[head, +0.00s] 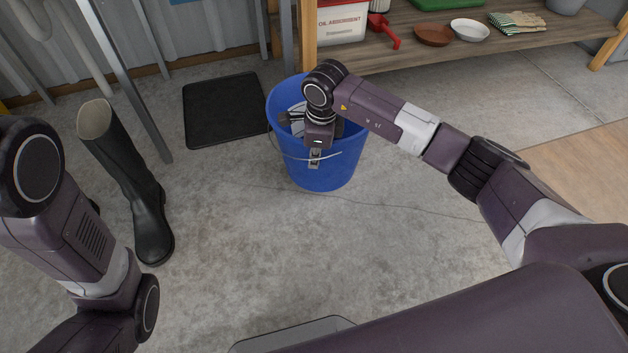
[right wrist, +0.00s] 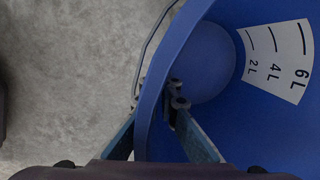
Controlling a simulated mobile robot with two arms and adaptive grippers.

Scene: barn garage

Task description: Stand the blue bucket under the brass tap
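The blue bucket (head: 330,178) is upright on or just above the concrete floor; I cannot tell which. Its wire handle hangs down its near side. My right gripper (head: 315,150) points down at the near rim. In the right wrist view, the fingers (right wrist: 158,92) of this gripper are drawn in on both sides of the bucket's rim, one outside and one inside. White litre marks (right wrist: 278,58) show on the bucket's inner wall, and no contents are visible. My left arm is at the left edge, its gripper out of view. No brass tap is in view.
A black mat (head: 218,112) lies left of the bucket. A dark rubber boot (head: 130,180) stands further left by a metal post (head: 128,85). A wooden shelf (head: 470,45) with a red scoop (head: 384,30), bowls and gloves is behind right. The floor in front is clear.

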